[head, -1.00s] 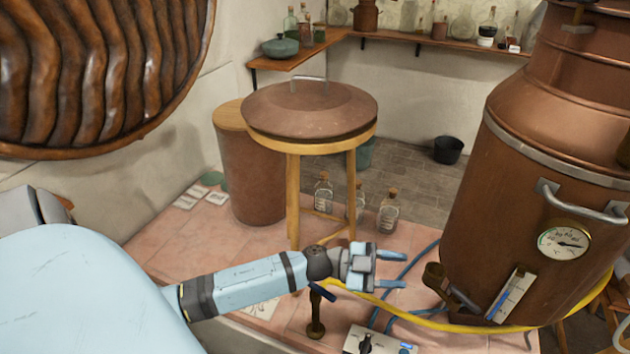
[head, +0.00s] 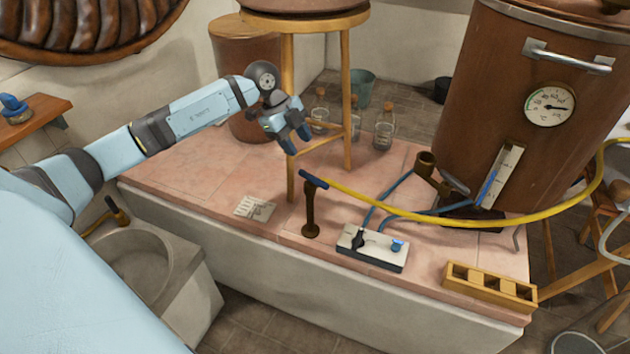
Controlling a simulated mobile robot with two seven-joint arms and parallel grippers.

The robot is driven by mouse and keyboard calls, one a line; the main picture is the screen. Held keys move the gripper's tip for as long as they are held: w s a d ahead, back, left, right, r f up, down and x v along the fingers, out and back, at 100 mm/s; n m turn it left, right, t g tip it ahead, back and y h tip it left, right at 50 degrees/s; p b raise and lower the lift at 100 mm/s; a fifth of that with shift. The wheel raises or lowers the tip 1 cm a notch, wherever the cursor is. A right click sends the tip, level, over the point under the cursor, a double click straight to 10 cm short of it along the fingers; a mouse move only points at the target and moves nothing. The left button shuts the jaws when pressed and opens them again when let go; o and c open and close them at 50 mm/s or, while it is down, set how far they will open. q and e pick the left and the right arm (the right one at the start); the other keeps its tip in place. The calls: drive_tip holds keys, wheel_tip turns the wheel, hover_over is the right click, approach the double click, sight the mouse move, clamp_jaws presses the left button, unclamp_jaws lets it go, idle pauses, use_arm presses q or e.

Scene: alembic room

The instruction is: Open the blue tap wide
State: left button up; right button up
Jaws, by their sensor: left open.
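The blue tap is a bronze post (head: 311,215) on the pink tiled counter, with a blue lever handle (head: 314,180) across its top. The handle slants down from left to right, and a yellow hose (head: 380,208) runs off to the right from beside it. My left gripper (head: 297,142) is open and empty, with blue fingers pointing down and right. In the picture it is just above and left of the handle, apart from it. My right gripper is not in view.
A switch box (head: 372,248) with blue hoses stands right of the tap. A large copper vessel (head: 480,110) is behind at right, a wooden stool (head: 347,100) behind. A stone basin (head: 125,262) is at lower left. A wooden rack (head: 490,287) lies at the front edge.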

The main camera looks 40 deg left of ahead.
sight(319, 181)
use_arm(q)
drive_tip(key=b+x, duration=0.1)
drive_tip(key=x, duration=1.1)
drive_tip(key=shift+f, duration=0.1)
clamp_jaws()
